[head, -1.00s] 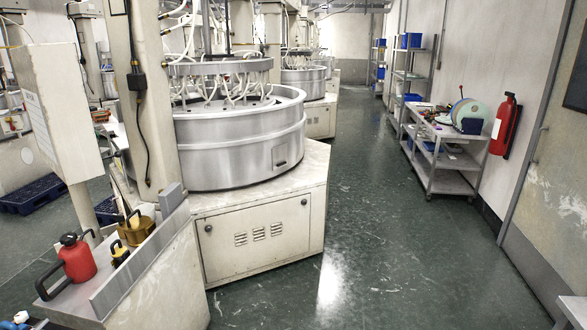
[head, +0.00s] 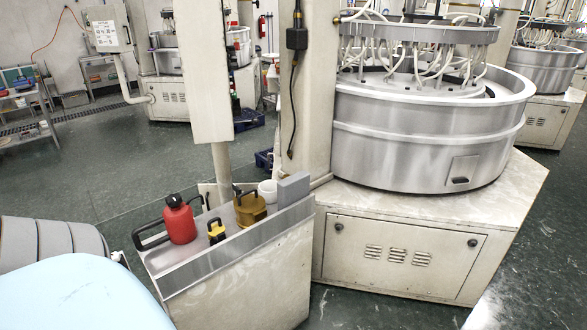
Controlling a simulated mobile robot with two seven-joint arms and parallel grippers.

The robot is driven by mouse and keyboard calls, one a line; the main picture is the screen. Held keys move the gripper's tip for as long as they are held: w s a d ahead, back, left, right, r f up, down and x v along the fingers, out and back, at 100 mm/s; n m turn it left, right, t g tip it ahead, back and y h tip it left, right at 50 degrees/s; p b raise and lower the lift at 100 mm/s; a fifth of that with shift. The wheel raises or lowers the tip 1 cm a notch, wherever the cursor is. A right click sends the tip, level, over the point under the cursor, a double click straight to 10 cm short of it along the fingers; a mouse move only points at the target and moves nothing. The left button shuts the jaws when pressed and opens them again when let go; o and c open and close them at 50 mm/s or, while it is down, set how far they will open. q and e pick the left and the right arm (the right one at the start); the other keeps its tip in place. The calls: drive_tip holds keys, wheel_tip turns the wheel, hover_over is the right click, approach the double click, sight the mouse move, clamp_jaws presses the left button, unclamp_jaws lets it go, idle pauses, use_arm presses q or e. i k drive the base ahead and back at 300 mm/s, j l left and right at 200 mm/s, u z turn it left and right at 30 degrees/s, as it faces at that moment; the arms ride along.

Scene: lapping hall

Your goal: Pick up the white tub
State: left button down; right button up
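The white tub (head: 267,190) is small and round. It stands at the back of the narrow metal-topped bench (head: 195,268), between a brass-coloured can (head: 250,209) and a grey block (head: 293,189). The brass can stands in front of it to the left and hides part of it. Only the tub's upper part shows clearly. Neither of my grippers is in view, and nothing holds the tub.
A red can (head: 179,220) with a black handle and a small yellow-and-black item (head: 216,231) share the bench. A pale column and hanging panel (head: 207,70) rise behind it. A large lapping machine (head: 420,135) stands to the right. Open green floor (head: 110,175) lies to the left.

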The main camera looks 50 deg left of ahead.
sight(267, 189)
drive_tip(key=i+u, duration=0.35)
drive_tip(key=i+l+u, duration=0.1)
drive_tip(key=i+u, duration=0.3)
drive_tip(key=i+l+u, duration=0.35)
drive_tip(key=i+u, duration=0.15)
drive_tip(key=u, duration=0.25)
drive_tip(key=i+u, duration=0.15)
drive_tip(key=u, duration=0.2)
drive_tip(key=i+l+u, duration=0.15)
drive_tip(key=u, duration=0.25)
drive_tip(key=i+l+u, duration=0.1)
drive_tip(key=u, duration=0.3)
drive_tip(key=i+l+u, duration=0.3)
drive_tip(key=u, duration=0.15)
drive_tip(key=i+l+u, duration=0.2)
drive_tip(key=l+u, duration=0.25)
drive_tip(key=j, duration=0.1)
